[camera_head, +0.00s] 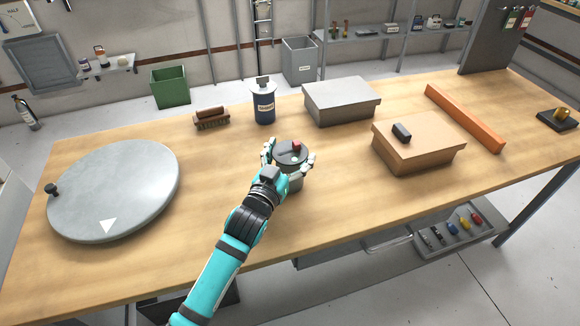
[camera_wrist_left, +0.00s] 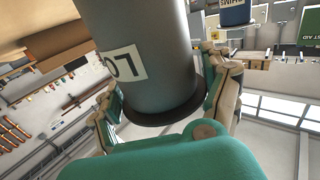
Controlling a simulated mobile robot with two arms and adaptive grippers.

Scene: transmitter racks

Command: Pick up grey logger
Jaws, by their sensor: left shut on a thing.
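The grey logger (camera_head: 296,184) is a grey cylinder with a dark round top that carries a small red part. It stands near the middle of the wooden table. My left gripper (camera_head: 287,160) has its fingers around it, shut on its sides. In the left wrist view the logger (camera_wrist_left: 150,50) fills the upper middle, with a white label reading "LO" in part. The left gripper's fingers (camera_wrist_left: 165,100) show on both sides of it. I cannot tell whether the logger touches the table. My right gripper is not in view.
A large grey disc (camera_head: 115,185) lies at the left.

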